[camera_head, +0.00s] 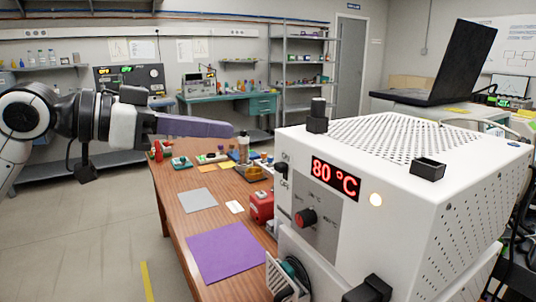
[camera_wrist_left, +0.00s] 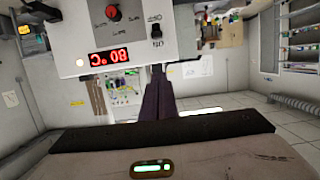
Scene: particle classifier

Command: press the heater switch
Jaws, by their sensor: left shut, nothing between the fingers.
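The white heater box (camera_head: 400,160) stands at the right, with a red display (camera_head: 335,178) reading 80 °C. Its black switch (camera_head: 281,170) sits at the left edge of the front panel, between small ON and OFF labels. In the left wrist view the switch (camera_wrist_left: 156,31) shows near the top, and the picture is upside down. My left gripper (camera_head: 232,130), with purple fingers, is shut and empty, up and to the left of the switch in the head view. In the left wrist view its fingertips (camera_wrist_left: 157,72) appear apart from the switch. My right gripper is not in view.
A red knob (camera_head: 306,218) and a lit round lamp (camera_head: 376,199) are on the heater's front. A wooden table (camera_head: 185,245) holds a purple mat (camera_head: 228,251), a red box (camera_head: 261,206) and several small items. Open floor lies to the left.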

